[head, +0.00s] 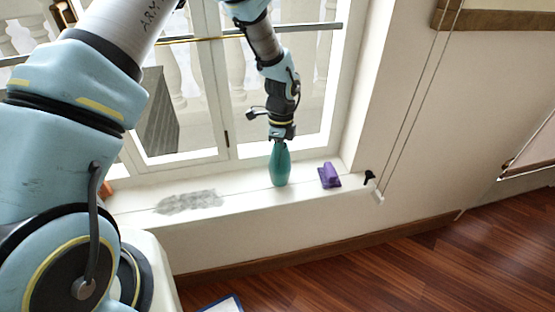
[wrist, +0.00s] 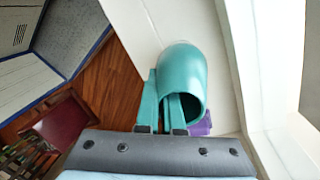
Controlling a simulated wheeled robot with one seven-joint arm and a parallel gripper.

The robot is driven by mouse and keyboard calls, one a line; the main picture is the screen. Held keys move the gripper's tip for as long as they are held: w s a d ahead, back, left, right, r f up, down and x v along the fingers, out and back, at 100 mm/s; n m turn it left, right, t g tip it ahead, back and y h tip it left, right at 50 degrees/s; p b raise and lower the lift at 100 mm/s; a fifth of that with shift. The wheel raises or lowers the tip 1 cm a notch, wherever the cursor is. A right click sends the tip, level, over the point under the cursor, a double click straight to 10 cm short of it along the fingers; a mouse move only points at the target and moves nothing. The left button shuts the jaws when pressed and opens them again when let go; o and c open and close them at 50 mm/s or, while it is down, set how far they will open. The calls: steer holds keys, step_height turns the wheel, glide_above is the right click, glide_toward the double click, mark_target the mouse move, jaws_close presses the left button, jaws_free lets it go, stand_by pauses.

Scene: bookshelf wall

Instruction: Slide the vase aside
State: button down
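The teal vase (head: 280,165) stands upright on the white window sill. My gripper (head: 281,134) points down at the vase's top. In the wrist view, the vase (wrist: 183,70) shows its open mouth towards the camera. The two narrow fingers of my gripper (wrist: 161,112) are close together at the left side of that mouth. The right finger overlaps the opening and the left one lies along the outside. I cannot tell whether they press on the rim. The far ends of the fingers are hard to make out against the vase.
A purple object (head: 329,176) lies on the sill (head: 240,201) just right of the vase. A grey speckled patch (head: 189,201) marks the sill at left, where it is otherwise clear. The window (head: 205,85) stands behind. A black handle (head: 369,177) juts out at the sill's right end.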

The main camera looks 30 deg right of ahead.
steer(key=c, duration=1)
jaws_free()
steer(key=shift+r, duration=0.15)
steer(key=r, duration=0.2)
steer(key=r+b, duration=0.1)
steer(key=r, duration=0.4)
steer(key=shift+w+d+r, duration=0.1)
steer(key=shift+w+d, duration=0.3)
steer(key=shift+a, duration=0.1)
